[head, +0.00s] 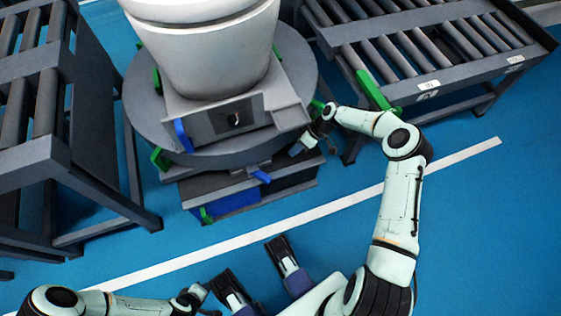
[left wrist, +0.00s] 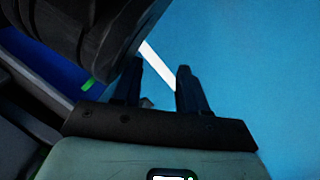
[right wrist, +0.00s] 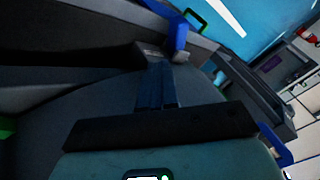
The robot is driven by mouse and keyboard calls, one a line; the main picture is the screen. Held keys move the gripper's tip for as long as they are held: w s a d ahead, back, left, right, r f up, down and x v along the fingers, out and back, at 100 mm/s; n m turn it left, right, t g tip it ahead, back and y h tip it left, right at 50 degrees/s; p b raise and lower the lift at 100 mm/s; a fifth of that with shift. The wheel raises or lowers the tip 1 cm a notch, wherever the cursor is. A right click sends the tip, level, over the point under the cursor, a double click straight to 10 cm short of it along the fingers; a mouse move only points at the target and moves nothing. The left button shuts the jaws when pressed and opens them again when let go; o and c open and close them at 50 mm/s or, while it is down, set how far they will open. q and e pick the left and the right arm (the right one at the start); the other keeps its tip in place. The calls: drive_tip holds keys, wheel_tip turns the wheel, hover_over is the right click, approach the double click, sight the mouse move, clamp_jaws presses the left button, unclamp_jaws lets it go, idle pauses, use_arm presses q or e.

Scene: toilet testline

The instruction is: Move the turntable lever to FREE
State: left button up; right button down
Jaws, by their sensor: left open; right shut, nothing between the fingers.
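The round grey turntable (head: 135,95) bears a white toilet (head: 205,45). A blue lever (head: 181,135) stands upright at its front left. Another blue lever (head: 261,176) sticks out from the base below the turntable. I see no FREE marking. My right gripper (head: 297,150) is at the turntable's front right edge, above and right of the lower lever. In the right wrist view my right gripper (right wrist: 158,85) is shut and empty, with a blue lever (right wrist: 179,38) just beyond its tips; contact is unclear. My left gripper (left wrist: 158,90) is open and empty over the floor.
Roller conveyors stand at the left (head: 50,155) and right (head: 425,45). Green handles (head: 160,158) sit around the turntable. A white line (head: 300,217) crosses the blue floor, which is clear in front. A dark bulky shape (left wrist: 80,45) fills the left wrist view's upper left.

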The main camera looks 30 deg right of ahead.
sight(260, 175)
drive_tip(key=b+x, duration=0.2)
drive_tip(key=x, duration=0.9)
drive_tip(key=shift+a+f+b, duration=0.15)
drive_tip(key=shift+f+b, duration=0.05)
drive_tip(key=shift+b, duration=0.1)
drive_tip(key=shift+a, duration=0.35)
use_arm(q)
drive_tip(key=s+f+g, duration=0.2)
drive_tip(key=s+f, duration=0.1)
drive_tip(key=s, duration=0.2)
drive_tip(key=shift+a+f, duration=0.3)
drive_tip(key=shift+f, duration=0.05)
use_arm(e)
drive_tip(key=shift+s+a, duration=0.3)
drive_tip(key=shift+a, duration=0.3)
use_arm(q)
drive_tip(key=shift+w, duration=0.1)
